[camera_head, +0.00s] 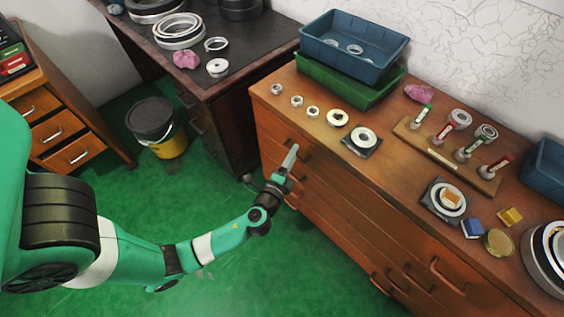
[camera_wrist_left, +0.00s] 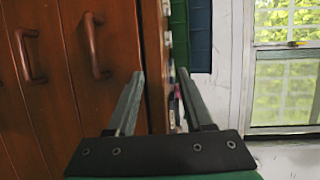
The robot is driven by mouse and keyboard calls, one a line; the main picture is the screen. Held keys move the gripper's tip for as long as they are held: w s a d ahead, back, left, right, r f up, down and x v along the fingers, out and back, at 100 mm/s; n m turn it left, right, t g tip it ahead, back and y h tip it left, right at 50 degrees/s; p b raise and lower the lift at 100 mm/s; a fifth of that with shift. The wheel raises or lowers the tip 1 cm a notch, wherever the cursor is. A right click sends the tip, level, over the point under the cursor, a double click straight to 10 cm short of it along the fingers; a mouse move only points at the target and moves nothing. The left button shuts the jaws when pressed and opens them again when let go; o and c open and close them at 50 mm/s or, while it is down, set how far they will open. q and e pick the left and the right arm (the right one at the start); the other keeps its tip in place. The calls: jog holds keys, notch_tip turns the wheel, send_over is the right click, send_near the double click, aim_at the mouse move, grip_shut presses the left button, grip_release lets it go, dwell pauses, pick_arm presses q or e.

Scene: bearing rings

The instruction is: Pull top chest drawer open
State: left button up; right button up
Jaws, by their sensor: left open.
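The wooden chest (camera_head: 330,185) stands at the right in the head view, its drawer fronts facing my left arm. My left gripper (camera_head: 291,158) is in front of the upper drawer fronts near the chest's left end. In the left wrist view, the open left gripper (camera_wrist_left: 161,76) has its fingers apart with nothing held. That view is turned sideways: the top drawer front (camera_wrist_left: 115,85) and its curved handle (camera_wrist_left: 97,45) are to the left of the fingers, and the handle is not between them. The top drawer looks shut. My right gripper is not in view.
Rings, a peg stand (camera_head: 447,160), a blue bin (camera_head: 354,47) and a green bin (camera_head: 345,83) stand on the chest top. A dark-topped desk (camera_head: 235,72) is at the upper left, with a bucket (camera_head: 165,135) beside it. Green floor is clear in front of the chest.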

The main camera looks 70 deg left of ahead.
pick_arm(q)
jog(key=s+f+g+b, duration=0.1)
jog(key=s+f+b, duration=0.3)
jog(key=f, duration=0.8)
jog(key=b+x, duration=0.1)
jog(key=x, duration=0.3)
jog(key=b+x, duration=0.1)
jog(key=x, duration=0.3)
jog(key=r+x, duration=0.1)
jog(key=x, duration=0.3)
jog(key=shift+b, duration=0.4)
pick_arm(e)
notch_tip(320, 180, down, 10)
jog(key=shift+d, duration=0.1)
pick_arm(q)
grip_shut()
jog(key=shift+r, duration=0.1)
